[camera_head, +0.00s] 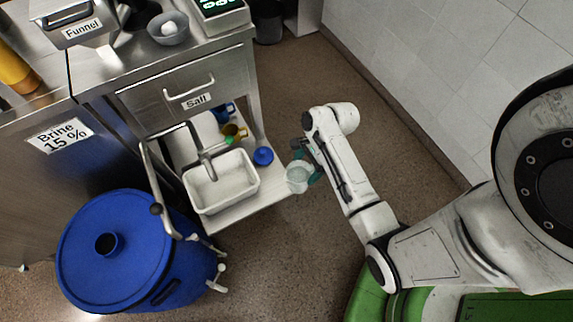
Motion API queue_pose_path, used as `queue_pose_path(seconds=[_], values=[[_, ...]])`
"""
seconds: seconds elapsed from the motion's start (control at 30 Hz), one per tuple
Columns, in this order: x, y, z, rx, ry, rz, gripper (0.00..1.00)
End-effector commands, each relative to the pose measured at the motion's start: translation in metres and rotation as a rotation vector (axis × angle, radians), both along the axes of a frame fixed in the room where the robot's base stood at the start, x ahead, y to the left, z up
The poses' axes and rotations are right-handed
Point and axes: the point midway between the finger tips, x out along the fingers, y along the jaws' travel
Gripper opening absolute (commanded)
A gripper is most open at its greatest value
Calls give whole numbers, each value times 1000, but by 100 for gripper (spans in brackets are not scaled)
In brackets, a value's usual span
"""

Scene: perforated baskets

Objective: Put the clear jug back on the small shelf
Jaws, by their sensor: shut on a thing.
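The clear jug (298,178) is a small, pale see-through vessel just right of the low shelf's edge. My gripper (304,163) is shut on it, with teal fingers beside the jug. My arm reaches in from the right. The small shelf (243,211) is the low steel surface under the salt drawer. It holds a white tub, a blue round item (263,156), a yellow jug (234,132) and a blue jug (222,112). I cannot tell whether the jug touches the shelf's edge.
The white tub (196,206) takes up the front of the shelf. A blue lidded barrel (80,270) stands at the lower left, with a metal handle (153,180) near it. A drawer marked Salt (150,103) is above. Open floor lies right of the shelf.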

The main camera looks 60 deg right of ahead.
Motion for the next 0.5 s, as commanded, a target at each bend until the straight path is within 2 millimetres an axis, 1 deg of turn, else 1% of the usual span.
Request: queue_pose_path(seconds=[0.03,0.13,0.2,0.3,0.4,0.5], values=[[13,-4,-6,-1,-2,2,5],[34,-10,-16,-1,-2,2,5],[44,-13,-31,0,0,1,5],[57,-17,-48,0,0,0,5],[67,-20,-60,-2,-1,1,5],[73,-21,-66,-1,-1,0,4]])
